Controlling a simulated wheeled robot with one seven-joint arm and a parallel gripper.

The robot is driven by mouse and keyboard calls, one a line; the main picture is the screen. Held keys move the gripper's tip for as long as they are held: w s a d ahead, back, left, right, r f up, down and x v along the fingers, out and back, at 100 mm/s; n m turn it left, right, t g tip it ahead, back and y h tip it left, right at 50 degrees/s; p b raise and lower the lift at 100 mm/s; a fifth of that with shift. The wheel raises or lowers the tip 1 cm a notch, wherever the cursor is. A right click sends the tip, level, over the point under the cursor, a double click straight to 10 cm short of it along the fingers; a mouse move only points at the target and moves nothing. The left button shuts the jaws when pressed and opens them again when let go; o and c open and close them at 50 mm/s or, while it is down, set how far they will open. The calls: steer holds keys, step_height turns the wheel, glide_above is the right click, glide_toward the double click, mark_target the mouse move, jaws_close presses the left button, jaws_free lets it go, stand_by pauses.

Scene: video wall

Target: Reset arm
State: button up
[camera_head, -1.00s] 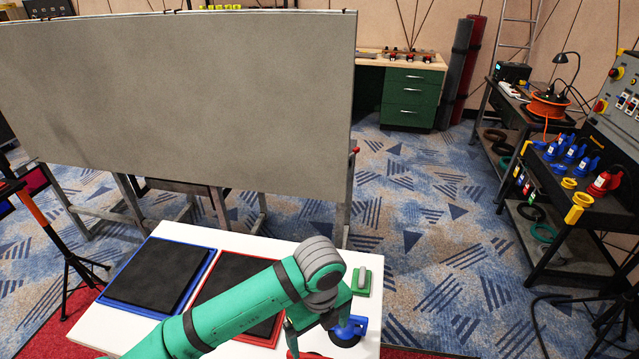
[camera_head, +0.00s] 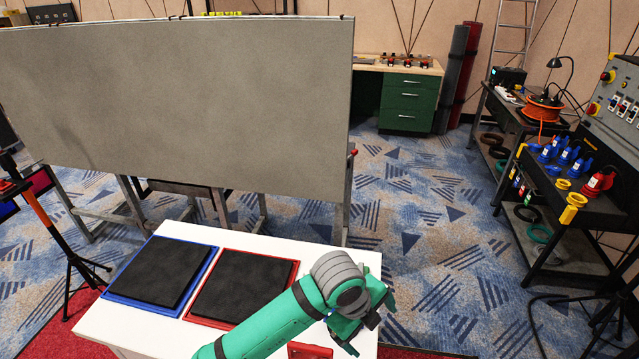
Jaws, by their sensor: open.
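My teal arm reaches in from the bottom edge over the white table (camera_head: 330,250). My gripper (camera_head: 356,328) is at the arm's grey wrist, above the table's right end. Its jaws are open, seen partly from behind, and I see nothing held between them. A black pad in a blue frame (camera_head: 160,273) lies at the left of the table. A black pad in a red frame (camera_head: 243,285) lies beside it, partly covered by the arm. A small red item (camera_head: 309,350) shows at the bottom edge below the arm.
A large grey panel (camera_head: 180,110) stands behind the table. A green drawer cabinet (camera_head: 410,100) is at the back. A dark bench (camera_head: 560,205) with blue and red connectors stands at the right. A tripod stands at the left. Carpet between table and bench is clear.

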steer(key=w+d+r+n+t+h, duration=0.2)
steer(key=d+r+n+t+h, duration=0.3)
steer(key=d, duration=0.4)
steer(key=w+d+r+n+t+h, duration=0.1)
steer(key=d+r+n+t+h, duration=0.1)
steer(key=d+r+n+h, duration=0.45)
steer(key=s+a+f+n+t+y, duration=0.8)
steer(key=s+a+f+n+y, duration=0.45)
steer(key=n, duration=0.45)
steer(key=s+a+f+y, duration=0.1)
steer(key=s+a+f, duration=0.1)
steer(key=s+a, duration=0.5)
steer(key=s+a+f+g+y, duration=0.1)
steer(key=s+a+f+y, duration=0.1)
steer(key=s+a, duration=0.5)
steer(key=s+f, duration=0.1)
steer(key=s, duration=0.5)
steer(key=shift+s+a+f, duration=0.2)
steer(key=shift+a+f, duration=0.05)
steer(key=shift+a, duration=0.15)
